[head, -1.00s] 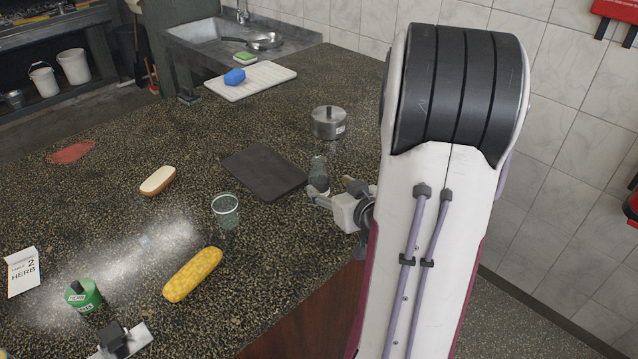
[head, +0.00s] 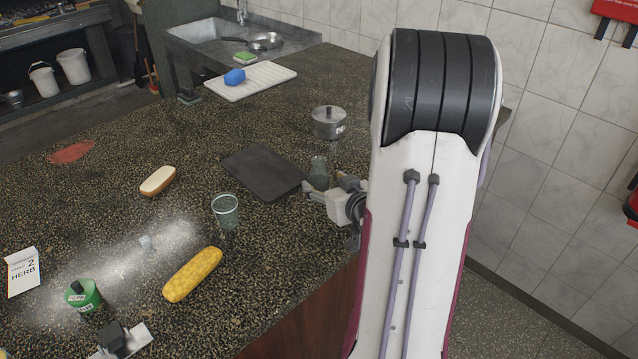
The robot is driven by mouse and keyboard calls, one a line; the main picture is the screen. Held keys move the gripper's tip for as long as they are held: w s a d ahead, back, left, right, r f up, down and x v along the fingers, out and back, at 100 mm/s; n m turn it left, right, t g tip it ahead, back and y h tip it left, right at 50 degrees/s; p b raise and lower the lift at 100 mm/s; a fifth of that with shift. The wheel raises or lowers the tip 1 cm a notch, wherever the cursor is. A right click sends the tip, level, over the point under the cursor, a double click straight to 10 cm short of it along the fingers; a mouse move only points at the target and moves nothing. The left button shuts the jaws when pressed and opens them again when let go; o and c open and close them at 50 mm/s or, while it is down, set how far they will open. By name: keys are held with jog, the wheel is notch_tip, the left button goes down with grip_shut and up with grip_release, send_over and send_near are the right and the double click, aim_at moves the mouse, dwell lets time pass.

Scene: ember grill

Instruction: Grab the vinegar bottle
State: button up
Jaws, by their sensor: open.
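A small grey-green glass bottle (head: 319,172), likely the vinegar bottle, stands on the speckled counter beside the dark board; I cannot read a label on it. My gripper (head: 325,184) is open right at this bottle, on its near side, with one finger to the left and one to the right. The fingers hide the bottle's lower part. I cannot tell whether they touch it.
A lidded metal pot (head: 328,122) stands behind the small bottle, and a dark board (head: 262,172) lies to its left. A clear cup (head: 226,212), corn (head: 192,274), a bun (head: 157,181) and an herb card (head: 22,271) are further left. A white board (head: 250,80) lies at the back.

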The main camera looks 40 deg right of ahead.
aim_at(323, 181)
jog(key=shift+x, duration=2.2)
jog(key=c, duration=1.4)
